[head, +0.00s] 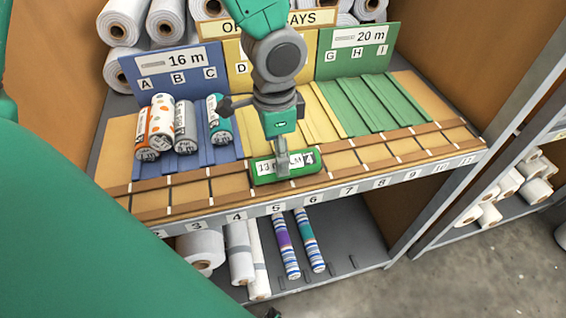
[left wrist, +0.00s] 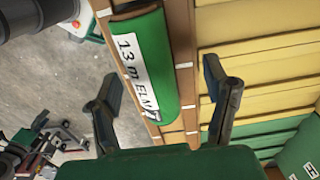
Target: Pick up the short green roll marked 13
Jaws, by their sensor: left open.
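The short green roll (head: 262,178) lies across the front rail by position 5. Its white label reads "13 m", and the following word looks like ELM. My left gripper (head: 283,166) points down over it and hides part of the label. In the left wrist view the green roll (left wrist: 158,50) shows ahead, between the lines of the two spread fingers (left wrist: 161,80). The fingers are open, with no visible contact. I cannot tell how far above the roll the tips are.
Patterned and grey rolls (head: 186,125) lie on the blue 16 m bay (head: 222,152) at left. The yellow bay is behind my gripper, and the green 20 m bay (head: 370,105) is empty. More rolls (head: 240,250) lie on the shelf below the numbered edge.

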